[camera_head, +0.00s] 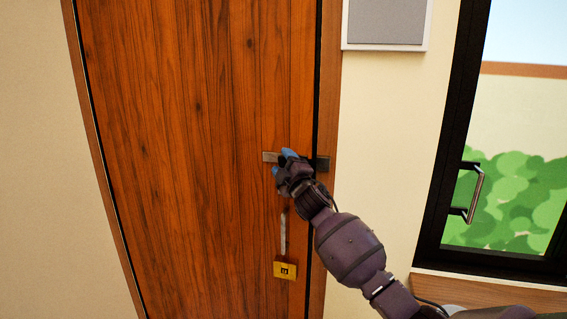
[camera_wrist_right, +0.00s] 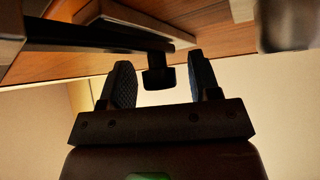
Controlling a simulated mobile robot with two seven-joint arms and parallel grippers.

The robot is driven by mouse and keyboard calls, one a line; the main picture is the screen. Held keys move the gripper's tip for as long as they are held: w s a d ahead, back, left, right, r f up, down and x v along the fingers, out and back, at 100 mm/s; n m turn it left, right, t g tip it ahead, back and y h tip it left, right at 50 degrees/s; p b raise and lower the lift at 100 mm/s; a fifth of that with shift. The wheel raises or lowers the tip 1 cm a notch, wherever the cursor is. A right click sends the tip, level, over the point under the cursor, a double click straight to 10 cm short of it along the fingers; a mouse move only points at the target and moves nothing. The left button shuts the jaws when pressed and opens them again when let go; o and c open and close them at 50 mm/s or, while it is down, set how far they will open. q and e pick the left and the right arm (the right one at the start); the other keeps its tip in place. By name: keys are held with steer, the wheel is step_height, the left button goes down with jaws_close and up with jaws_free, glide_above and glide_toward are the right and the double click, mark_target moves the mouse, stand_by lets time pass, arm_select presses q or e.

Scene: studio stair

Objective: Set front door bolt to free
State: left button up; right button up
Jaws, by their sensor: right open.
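The wooden front door (camera_head: 200,120) fills the left and middle of the head view. Its bolt (camera_head: 268,157) shows as a small metal plate near the door's right edge, with a dark catch (camera_head: 322,164) on the frame beside it. My right gripper (camera_head: 284,160) is in front of the bolt and hides its middle. In the right wrist view, the open fingers of my right gripper (camera_wrist_right: 160,62) stand on either side of a dark knob (camera_wrist_right: 158,78) on a dark bar, with gaps visible on both sides. My left gripper is not in view.
A metal door handle (camera_head: 284,234) with a yellow tag (camera_head: 285,270) is below the bolt. A dark-framed window (camera_head: 450,150) with its own handle (camera_head: 476,192) is at the right. A white-framed grey panel (camera_head: 387,22) hangs on the wall above.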

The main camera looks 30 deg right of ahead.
mark_target(267, 162)
steer(key=shift+w, duration=0.1)
jaws_close()
steer(key=shift+w+a+b, duration=0.75)
steer(key=shift+w+a, duration=0.7)
steer(key=shift+w, duration=0.2)
steer(key=shift+w+a, duration=0.1)
steer(key=shift+w, duration=0.05)
steer(key=shift+r, duration=0.1)
steer(key=shift+c, duration=2.1)
jaws_free()
steer(key=o, duration=0.4)
steer(key=shift+w+a, duration=0.1)
